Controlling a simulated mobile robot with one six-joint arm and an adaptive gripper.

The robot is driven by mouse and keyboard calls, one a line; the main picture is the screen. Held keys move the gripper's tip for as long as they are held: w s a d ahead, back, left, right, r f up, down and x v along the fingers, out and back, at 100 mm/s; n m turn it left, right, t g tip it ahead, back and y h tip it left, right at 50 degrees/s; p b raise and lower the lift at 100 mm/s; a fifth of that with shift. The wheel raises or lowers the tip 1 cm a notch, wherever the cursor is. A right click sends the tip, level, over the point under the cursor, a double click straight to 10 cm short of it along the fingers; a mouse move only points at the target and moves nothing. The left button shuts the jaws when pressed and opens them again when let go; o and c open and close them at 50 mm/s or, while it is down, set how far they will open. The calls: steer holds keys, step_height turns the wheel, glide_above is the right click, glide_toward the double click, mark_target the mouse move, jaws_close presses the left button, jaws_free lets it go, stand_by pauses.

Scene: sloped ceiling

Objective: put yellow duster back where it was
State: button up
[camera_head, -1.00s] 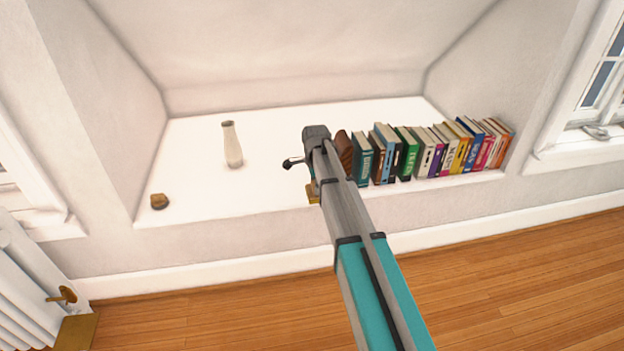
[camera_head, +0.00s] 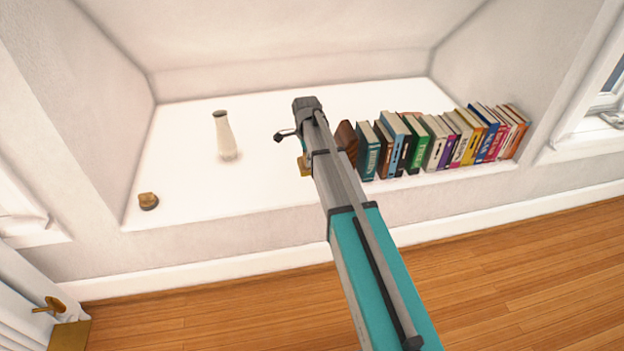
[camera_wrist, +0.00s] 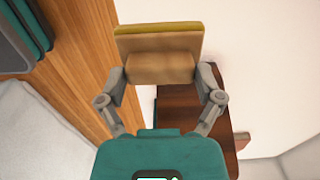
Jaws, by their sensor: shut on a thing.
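The yellow duster (camera_wrist: 158,62) is a tan block with a yellow-olive edge in the wrist view. My gripper (camera_wrist: 162,78) is shut on it, with one finger at each side. I cannot tell whether the duster touches the shelf.
A brown wooden piece (camera_head: 346,138) stands at the left end of a row of books (camera_head: 435,143), close right of my arm. A whitish vase (camera_head: 224,138) and a small brown-gold object (camera_head: 148,201) stand on the left. The shelf between vase and arm is clear.

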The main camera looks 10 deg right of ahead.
steer(key=shift+w+d, duration=0.1)
steer(key=shift+d, duration=0.15)
steer(key=shift+s+r, duration=0.1)
steer(key=shift+s, duration=0.15)
steer(key=s+a+r+p, duration=0.4)
steer(key=s, duration=0.6)
steer(key=shift+s+a, duration=0.25)
steer(key=shift+a, duration=0.1)
steer(key=w+d+f+b, duration=0.1)
steer(key=w, duration=0.1)
steer(key=w+d+f+b, duration=0.1)
steer(key=w, duration=0.2)
steer(key=w+d+f+b, duration=0.1)
steer(key=w+f+b, duration=0.1)
steer(key=w, duration=0.1)
steer(key=shift+w+d+f, duration=0.1)
steer(key=shift+w+d, duration=0.05)
steer(key=shift+d, duration=0.05)
steer(key=w+f+b, duration=0.1)
steer(key=w+d+f+b, duration=0.1)
steer(key=f+b, duration=0.1)
steer(key=w+d+f+b, duration=0.1)
steer(key=f+b, duration=0.1)
steer(key=shift+w, duration=0.4)
steer(key=shift+a+r, duration=0.1)
